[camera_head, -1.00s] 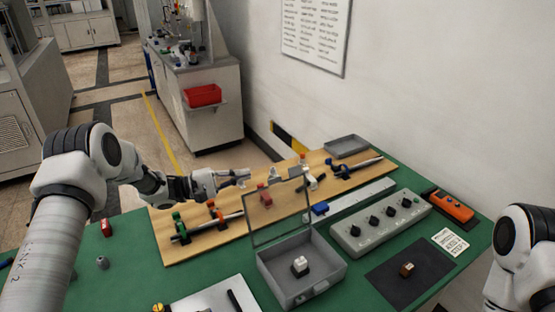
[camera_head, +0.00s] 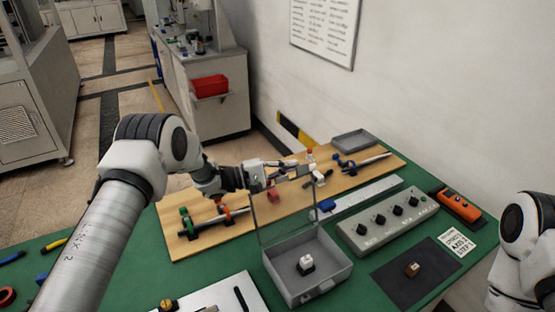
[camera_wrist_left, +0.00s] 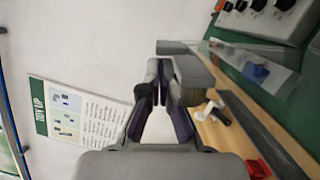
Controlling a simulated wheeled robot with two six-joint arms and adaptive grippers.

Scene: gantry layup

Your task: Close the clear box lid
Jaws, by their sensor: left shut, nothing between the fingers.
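The box (camera_head: 335,278) is a grey open case at the front middle of the green table, with a small white-topped block (camera_head: 306,264) inside. Its clear lid (camera_head: 285,218) stands upright at the back of the box, framed in grey. My left gripper (camera_head: 303,171) is shut and empty, at the lid's top edge in the head view; I cannot tell whether it touches. In the left wrist view the shut fingers (camera_wrist_left: 163,100) are close to a grey edge and a clear panel, which look like the lid. My right gripper is out of view.
A wooden board (camera_head: 196,246) with clamps and rods lies behind the box. A grey knob panel (camera_head: 385,222), an orange device (camera_head: 460,207) and a dark mat (camera_head: 405,290) lie right of it. A white plate (camera_head: 215,296) lies to its left.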

